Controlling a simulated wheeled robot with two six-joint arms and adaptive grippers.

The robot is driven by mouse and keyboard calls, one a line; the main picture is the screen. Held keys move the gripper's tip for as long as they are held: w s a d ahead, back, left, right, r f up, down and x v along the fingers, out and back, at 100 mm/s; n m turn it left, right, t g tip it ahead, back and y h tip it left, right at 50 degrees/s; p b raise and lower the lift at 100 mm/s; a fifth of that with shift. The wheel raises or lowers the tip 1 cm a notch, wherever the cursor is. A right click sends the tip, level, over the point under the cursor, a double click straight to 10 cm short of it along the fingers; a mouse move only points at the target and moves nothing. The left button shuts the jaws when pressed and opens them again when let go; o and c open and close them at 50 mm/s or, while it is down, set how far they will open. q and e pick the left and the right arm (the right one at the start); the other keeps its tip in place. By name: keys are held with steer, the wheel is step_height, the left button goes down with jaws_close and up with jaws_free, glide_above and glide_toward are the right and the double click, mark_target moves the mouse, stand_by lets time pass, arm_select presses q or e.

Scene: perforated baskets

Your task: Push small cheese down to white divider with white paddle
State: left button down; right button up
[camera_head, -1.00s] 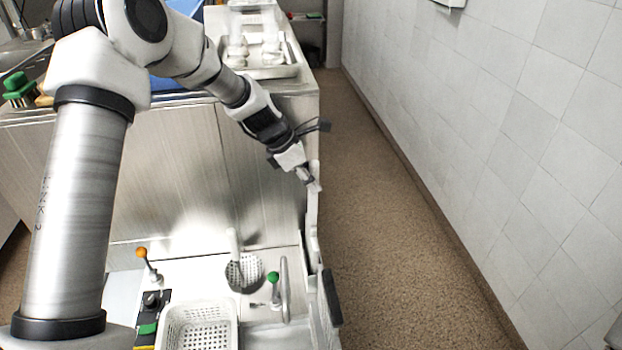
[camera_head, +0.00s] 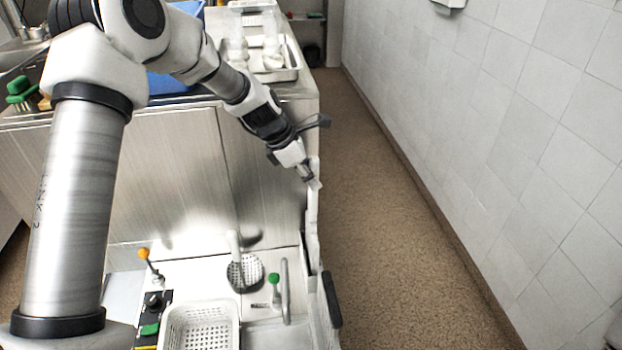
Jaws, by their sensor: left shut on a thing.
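My left gripper (camera_head: 306,174) is shut on the top end of a long white paddle (camera_head: 313,215). The paddle hangs roughly upright beside the right edge of the steel counter, and its lower end reaches the white parts at the machine's right side. I cannot make out a small cheese or a white divider for certain. My right gripper is out of view.
A white perforated basket (camera_head: 203,326) stands at the bottom, beside an orange-knobbed lever (camera_head: 144,254) and a green-knobbed lever (camera_head: 274,279). A round perforated scoop (camera_head: 245,273) lies behind them. A steel tray (camera_head: 272,72) with white items sits on the counter. The floor at right is clear.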

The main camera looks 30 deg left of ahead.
mark_target(310, 158)
arm_select(q)
steer(key=shift+r, duration=1.4)
step_height(310, 158, up, 2)
steer(key=p, duration=0.3)
steer(key=shift+r+p, duration=0.65)
steer(key=shift+r, duration=0.4)
steer(key=shift+d+f, duration=0.1)
